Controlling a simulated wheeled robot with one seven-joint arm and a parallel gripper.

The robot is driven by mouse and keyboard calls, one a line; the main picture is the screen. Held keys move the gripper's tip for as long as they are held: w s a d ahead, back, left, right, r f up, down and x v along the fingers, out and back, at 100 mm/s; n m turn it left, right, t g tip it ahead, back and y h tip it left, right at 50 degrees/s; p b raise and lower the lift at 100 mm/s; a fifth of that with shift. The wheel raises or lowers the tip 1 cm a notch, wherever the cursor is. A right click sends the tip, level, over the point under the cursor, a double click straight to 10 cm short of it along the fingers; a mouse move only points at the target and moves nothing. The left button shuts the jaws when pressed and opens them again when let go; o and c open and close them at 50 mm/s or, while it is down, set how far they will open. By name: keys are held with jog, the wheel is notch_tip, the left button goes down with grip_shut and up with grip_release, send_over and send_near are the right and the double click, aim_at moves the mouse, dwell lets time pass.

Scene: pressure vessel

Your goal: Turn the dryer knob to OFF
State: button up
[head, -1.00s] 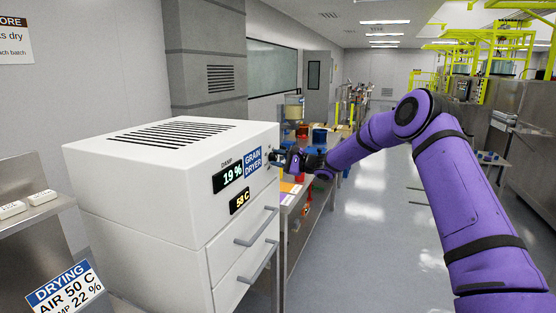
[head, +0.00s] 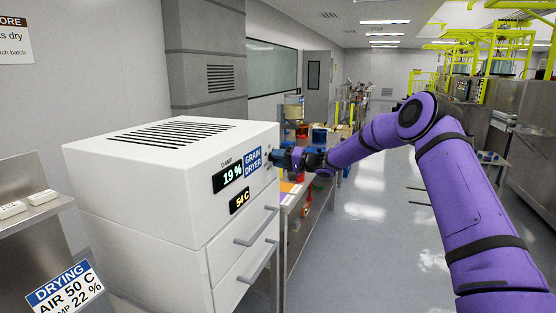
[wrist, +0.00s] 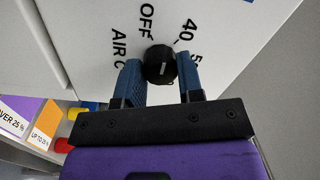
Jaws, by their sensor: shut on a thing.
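The white grain dryer (head: 150,195) stands at the left in the head view, with 19 % and 54 C on its displays. Its black round knob (wrist: 160,64) shows in the wrist view, with a short white pointer line running roughly up and down the picture. The OFF mark (wrist: 147,20) is above the knob, slightly left; 40 is above right. My gripper (wrist: 161,80) is shut on the knob, one blue finger on each side. In the head view my gripper (head: 288,158) is at the dryer's front face, and the knob is hard to make out there.
Two drawers with grey handles (head: 257,226) are below the displays. A bench (head: 318,205) with coloured cards and containers runs beyond the dryer. In the wrist view, coloured cards (wrist: 45,118) lie at the left. The floor right of the bench is open.

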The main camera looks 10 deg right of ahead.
jog(key=n, duration=0.5)
jog(key=shift+f+n, duration=0.15)
jog(key=shift+n, duration=0.25)
dwell(0.4)
jog(key=o, duration=0.9)
jog(key=shift+d, duration=0.1)
jog(key=v, duration=1)
jog(key=shift+s+d, duration=0.2)
jog(key=shift+d, duration=0.05)
